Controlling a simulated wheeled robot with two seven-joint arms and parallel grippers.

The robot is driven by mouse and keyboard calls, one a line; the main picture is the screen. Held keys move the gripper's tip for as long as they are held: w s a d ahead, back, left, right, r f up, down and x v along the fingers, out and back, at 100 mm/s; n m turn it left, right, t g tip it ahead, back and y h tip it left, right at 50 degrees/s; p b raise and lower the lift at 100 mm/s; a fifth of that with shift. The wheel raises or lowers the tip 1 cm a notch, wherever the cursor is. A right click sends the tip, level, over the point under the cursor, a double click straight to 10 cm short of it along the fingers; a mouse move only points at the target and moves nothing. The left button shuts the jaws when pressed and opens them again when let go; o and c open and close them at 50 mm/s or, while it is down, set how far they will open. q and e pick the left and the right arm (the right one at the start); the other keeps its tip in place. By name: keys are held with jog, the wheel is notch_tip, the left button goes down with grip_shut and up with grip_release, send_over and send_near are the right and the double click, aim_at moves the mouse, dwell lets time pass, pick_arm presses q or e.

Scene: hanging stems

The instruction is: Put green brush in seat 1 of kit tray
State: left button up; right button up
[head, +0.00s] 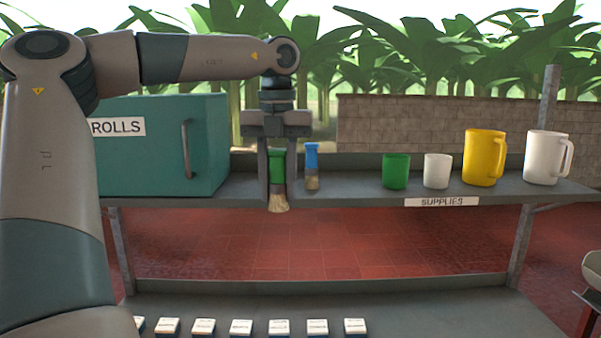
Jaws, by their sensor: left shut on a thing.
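My left gripper (277,178) points down at the front of the upper shelf and is shut on the green brush (277,168). The brush is upright, with its green handle between the fingers and its pale bristles pointing down at the shelf's front edge. I cannot tell whether the bristles touch the shelf. A blue brush (312,160) stands upright on the shelf just right of the gripper. I cannot make out a kit tray in this view. My right gripper is not in view.
The supplies shelf (360,189) holds a green cup (396,171), a white cup (436,171), a yellow mug (483,158) and a white mug (542,157). A teal box (160,165) marked ROLLS stands left. Several small labelled blocks (241,327) line the lower surface.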

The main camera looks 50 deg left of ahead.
pick_arm(q)
jog(key=s+a+f+m, duration=0.3)
jog(key=f+m, duration=0.1)
jog(key=f, duration=0.5)
jog(key=s+a+f+m, duration=0.4)
jog(key=f, duration=0.6)
jog(key=s+d+f+m, duration=0.1)
jog(key=d+f+m, duration=0.4)
jog(key=f, duration=0.5)
jog(key=s+d+f+m, duration=0.1)
jog(key=d+f+m, duration=0.2)
jog(key=f+m, duration=0.55)
jog(key=w+d+f+m+b, duration=0.2)
jog(key=d+f+m, duration=0.5)
jog(key=d, duration=0.4)
jog(key=w+d+f+m+b, duration=0.2)
jog(key=d+f+m, duration=0.5)
jog(key=d, duration=0.4)
jog(key=w+d+f+m+b, duration=0.1)
jog(key=d+f+m+b, duration=0.3)
jog(key=d+f+m, duration=0.3)
jog(key=d+m, duration=0.2)
jog(key=d, duration=0.2)
jog(key=shift+w+d+f, duration=0.15)
jog(key=shift+w, duration=0.25)
